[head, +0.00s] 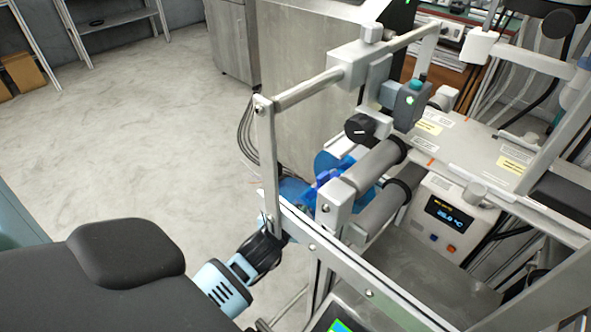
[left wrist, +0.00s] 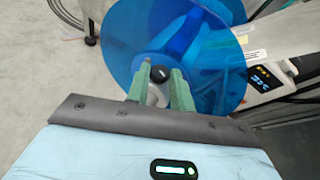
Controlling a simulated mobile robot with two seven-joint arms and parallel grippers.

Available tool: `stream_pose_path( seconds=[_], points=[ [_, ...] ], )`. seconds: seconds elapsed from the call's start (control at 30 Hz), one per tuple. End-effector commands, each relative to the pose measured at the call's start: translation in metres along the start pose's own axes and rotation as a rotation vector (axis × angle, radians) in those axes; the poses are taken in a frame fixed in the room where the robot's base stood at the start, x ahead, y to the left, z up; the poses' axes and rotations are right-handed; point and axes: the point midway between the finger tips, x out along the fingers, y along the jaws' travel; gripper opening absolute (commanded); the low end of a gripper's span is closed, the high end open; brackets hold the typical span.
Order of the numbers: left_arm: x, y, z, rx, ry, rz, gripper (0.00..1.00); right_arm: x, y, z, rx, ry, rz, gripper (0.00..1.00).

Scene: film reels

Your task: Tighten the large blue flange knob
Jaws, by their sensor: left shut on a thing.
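The large blue flange (left wrist: 125,50) is a translucent blue disc that fills the upper middle of the left wrist view. In the head view my left arm reaches in from the lower left to the machine frame. There blue flange parts (head: 296,190) show behind the frame bars, and the fingers and the gripped knob are hidden. My right gripper is not in view.
The machine's metal frame (head: 325,87) with grey rollers (head: 375,167) stands close to my left arm. A black knob (head: 358,127) sits on the frame. A control box with a lit display (head: 449,214) is at the right.

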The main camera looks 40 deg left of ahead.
Motion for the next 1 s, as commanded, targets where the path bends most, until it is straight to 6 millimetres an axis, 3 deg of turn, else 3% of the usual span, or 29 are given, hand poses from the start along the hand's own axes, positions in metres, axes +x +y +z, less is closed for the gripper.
stream_pose_path(
  seconds=[0.5, 1.0],
  points=[
    [0.001, 0.01, 0.003, 0.101, 0.002, -0.289, 0.0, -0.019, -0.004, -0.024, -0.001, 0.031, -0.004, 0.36],
    [0.008, 0.02, -0.002, 0.222, 0.005, -0.695, 0.0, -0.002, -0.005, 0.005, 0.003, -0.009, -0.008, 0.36]
  ],
)
